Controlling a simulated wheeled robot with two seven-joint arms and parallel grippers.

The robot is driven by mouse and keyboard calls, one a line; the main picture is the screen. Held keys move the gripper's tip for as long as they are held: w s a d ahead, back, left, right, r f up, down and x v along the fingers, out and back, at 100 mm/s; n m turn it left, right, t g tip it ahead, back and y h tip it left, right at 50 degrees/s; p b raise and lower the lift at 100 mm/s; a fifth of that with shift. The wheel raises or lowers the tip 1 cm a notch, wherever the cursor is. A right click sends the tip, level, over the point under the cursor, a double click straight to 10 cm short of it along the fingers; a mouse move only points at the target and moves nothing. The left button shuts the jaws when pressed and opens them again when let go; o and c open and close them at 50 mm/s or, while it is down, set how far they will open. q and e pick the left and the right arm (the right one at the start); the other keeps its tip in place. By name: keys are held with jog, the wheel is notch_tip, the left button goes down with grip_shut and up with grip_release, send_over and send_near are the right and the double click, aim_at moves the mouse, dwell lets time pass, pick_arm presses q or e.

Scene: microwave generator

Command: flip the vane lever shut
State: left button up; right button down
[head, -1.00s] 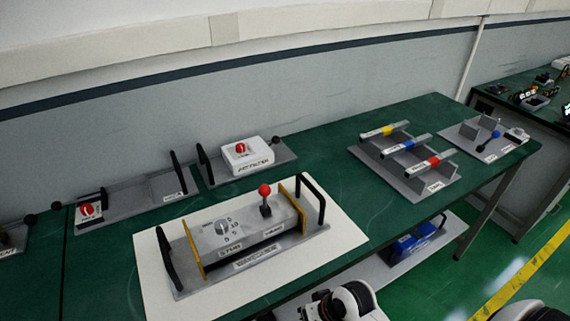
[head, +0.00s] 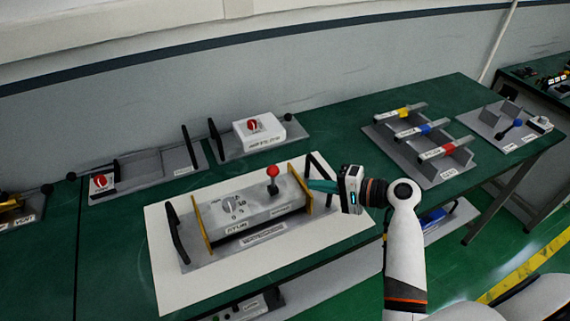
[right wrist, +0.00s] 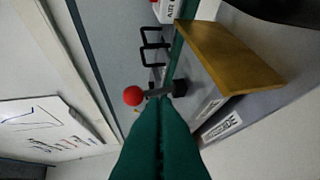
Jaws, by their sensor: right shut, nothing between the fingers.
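A lever with a red ball knob (head: 273,171) stands upright on the right part of a grey box (head: 245,212) with a dial. It also shows in the right wrist view (right wrist: 133,96), just beyond the fingertips. My right gripper (head: 312,185) comes in from the right, its fingertips by the box's yellow right end plate, a short way right of the lever. Its green fingers (right wrist: 158,112) are together and empty. The wrist view does not clearly show whether they touch the lever. My left gripper is not in view.
The box has yellow end plates and black handles (head: 177,230) and stands on a white mat (head: 165,284). A white box with a red knob (head: 258,132) is behind it. A rack of coloured tubes (head: 425,155) stands to the right. Green table (head: 340,135) is clear between them.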

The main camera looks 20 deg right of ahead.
aim_at(273, 178)
jog(key=shift+m+t+y, duration=0.4)
jog(key=shift+m+t, duration=0.2)
jog(key=w+a+p, duration=0.1)
jog(key=w, duration=0.1)
jog(key=w+a+p, duration=0.1)
jog(key=w+a, duration=0.1)
jog(key=w, duration=0.1)
jog(key=w+a+r+p, duration=0.1)
jog(key=w, duration=0.2)
jog(key=shift+a+r, duration=0.1)
jog(key=shift+a, duration=0.3)
jog(key=shift+w+a, duration=0.25)
jog(key=shift+a, duration=0.05)
jog(key=shift+f, duration=0.2)
